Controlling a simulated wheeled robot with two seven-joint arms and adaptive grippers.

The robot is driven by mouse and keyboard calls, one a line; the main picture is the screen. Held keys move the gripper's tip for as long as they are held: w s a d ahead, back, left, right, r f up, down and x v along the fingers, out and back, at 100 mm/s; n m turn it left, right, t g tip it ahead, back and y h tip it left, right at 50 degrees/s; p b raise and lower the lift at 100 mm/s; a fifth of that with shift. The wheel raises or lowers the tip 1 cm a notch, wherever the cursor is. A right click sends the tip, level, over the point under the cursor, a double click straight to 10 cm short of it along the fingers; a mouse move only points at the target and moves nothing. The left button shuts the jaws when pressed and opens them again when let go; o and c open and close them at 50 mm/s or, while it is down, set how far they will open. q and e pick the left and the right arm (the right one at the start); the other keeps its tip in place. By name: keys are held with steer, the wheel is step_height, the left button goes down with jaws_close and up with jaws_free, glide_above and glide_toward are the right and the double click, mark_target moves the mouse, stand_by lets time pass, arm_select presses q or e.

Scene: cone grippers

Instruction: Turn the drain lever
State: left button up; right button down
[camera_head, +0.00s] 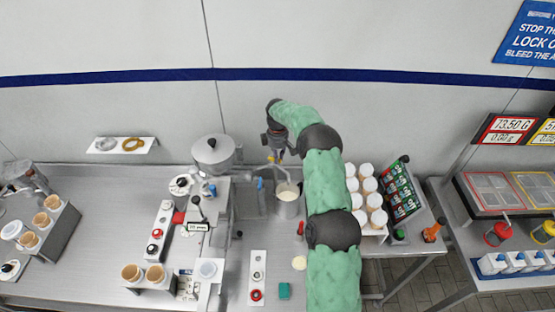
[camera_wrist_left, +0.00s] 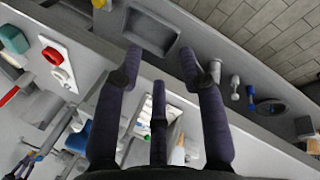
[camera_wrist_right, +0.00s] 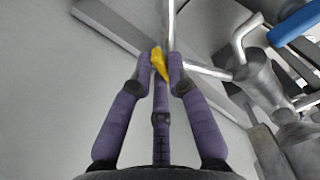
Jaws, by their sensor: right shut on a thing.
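The drain lever is a small yellow handle (camera_head: 271,159) on a metal pipe above a steel cup (camera_head: 287,205) of pale contents. My right gripper (camera_head: 277,150) comes down to it from the back, largely hidden by the green arm. In the right wrist view the fingertips are closed on the yellow lever (camera_wrist_right: 159,63), which partly shows between them. My left gripper (camera_wrist_left: 160,62) is spread open and empty in the left wrist view, above a grey tray-like recess (camera_wrist_left: 152,30). It does not show in the head view.
A steel machine with a round hopper (camera_head: 213,150) stands left of the lever. White-lidded jars (camera_head: 366,185) and a rack of green packets (camera_head: 400,190) stand right of my arm. A panel with a red button (camera_head: 256,294) lies in front. A wall shelf (camera_head: 122,145) is at left.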

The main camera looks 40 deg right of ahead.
steer(key=shift+w+d+n+b, duration=0.1)
steer(key=shift+n+b, duration=0.05)
steer(key=shift+n, duration=0.65)
steer(key=shift+w+n+b, duration=0.1)
steer(key=shift+n+b, duration=0.05)
steer(key=shift+n, duration=0.65)
steer(key=c, duration=1.2)
jaws_free()
step_height(320, 180, up, 12)
